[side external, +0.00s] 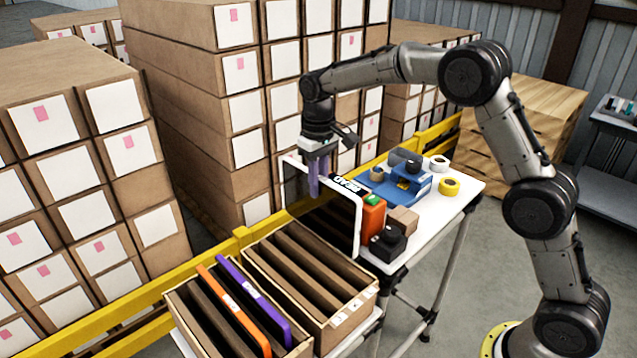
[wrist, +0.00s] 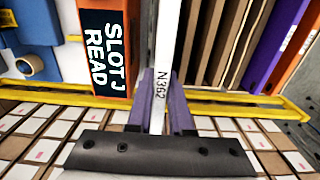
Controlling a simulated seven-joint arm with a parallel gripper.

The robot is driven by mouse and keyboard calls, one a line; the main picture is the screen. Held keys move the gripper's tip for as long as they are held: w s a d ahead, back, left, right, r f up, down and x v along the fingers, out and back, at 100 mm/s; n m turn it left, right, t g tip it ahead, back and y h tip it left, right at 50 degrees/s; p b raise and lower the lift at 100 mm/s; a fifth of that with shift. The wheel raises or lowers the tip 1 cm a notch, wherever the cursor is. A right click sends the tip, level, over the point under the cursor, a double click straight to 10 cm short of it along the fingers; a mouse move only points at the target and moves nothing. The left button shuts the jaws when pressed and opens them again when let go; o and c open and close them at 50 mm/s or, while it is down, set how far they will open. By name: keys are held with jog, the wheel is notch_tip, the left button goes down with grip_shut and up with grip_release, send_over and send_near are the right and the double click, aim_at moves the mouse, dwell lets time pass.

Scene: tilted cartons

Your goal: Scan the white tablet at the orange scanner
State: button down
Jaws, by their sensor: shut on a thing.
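The white tablet (side external: 291,160) is held upright by its top edge, its dark screen facing the side camera. My gripper (side external: 316,188) has purple fingers shut on it. In the wrist view the fingers (wrist: 162,118) pinch its thin white edge (wrist: 165,50), marked N362. The orange scanner (side external: 372,218) stands on the white table just right of the tablet. Its black display (wrist: 104,50) reads "SLOT J READ" in the wrist view, with a narrow gap to the tablet there. A green patch shows on the scanner's top. Part of the scanner is hidden behind the tablet in the side view.
Open cartons with brown dividers (side external: 338,303) stand below the tablet; one holds an orange (side external: 236,312) and a purple tablet (side external: 253,300). A black device (side external: 388,243), brown box (side external: 404,220), blue holder (side external: 408,188) and tape rolls (side external: 449,186) crowd the table (side external: 462,178). A yellow rail (side external: 262,228) runs behind.

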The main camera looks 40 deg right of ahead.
jog(key=shift+r, duration=3.1)
